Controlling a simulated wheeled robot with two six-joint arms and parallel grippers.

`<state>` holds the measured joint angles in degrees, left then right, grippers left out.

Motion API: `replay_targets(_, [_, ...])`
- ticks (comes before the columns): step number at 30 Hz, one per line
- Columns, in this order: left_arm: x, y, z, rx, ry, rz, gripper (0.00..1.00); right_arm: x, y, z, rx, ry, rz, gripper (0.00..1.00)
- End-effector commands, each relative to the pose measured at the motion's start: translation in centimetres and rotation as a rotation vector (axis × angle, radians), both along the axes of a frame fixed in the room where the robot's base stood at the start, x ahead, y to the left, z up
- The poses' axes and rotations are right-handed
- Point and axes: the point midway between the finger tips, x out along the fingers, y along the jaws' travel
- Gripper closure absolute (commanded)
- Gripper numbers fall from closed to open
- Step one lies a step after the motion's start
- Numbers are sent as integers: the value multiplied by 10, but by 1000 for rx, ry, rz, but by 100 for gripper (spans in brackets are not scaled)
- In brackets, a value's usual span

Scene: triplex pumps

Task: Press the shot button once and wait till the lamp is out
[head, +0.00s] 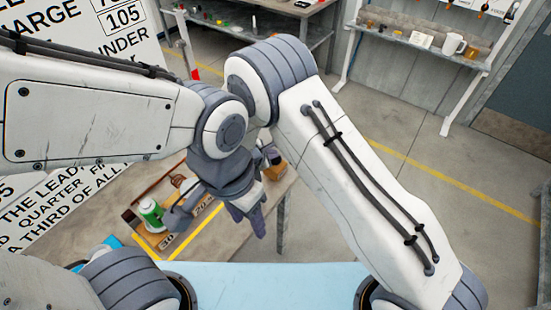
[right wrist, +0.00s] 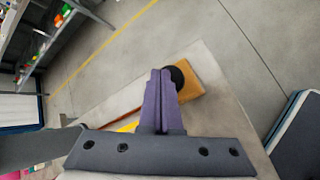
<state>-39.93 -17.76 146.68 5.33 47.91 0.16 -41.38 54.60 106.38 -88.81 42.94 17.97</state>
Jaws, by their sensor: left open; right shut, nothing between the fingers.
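In the right wrist view, a round black knob (right wrist: 179,77), which looks like the shot button, stands on an orange-brown block (right wrist: 203,78) near the table's corner. My right gripper (right wrist: 160,74) is shut and empty, its fingertips beside the knob in the picture. Contact cannot be told. The block shows partly in the head view (head: 276,171), behind my left gripper; my right gripper is mostly hidden there. I cannot make out a lamp.
A green and white container (head: 150,214) stands on the wooden table (head: 222,242), near number labels and yellow tape lines. A large printed sign is at the left. A shelf with a white mug (head: 453,45) is at the back right. Open floor lies right of the table.

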Motion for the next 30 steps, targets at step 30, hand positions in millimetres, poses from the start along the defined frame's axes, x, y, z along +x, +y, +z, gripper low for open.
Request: replay_targets(30, [0,0,-13,0,0,0,50,0,0,-11,0,2,1,100])
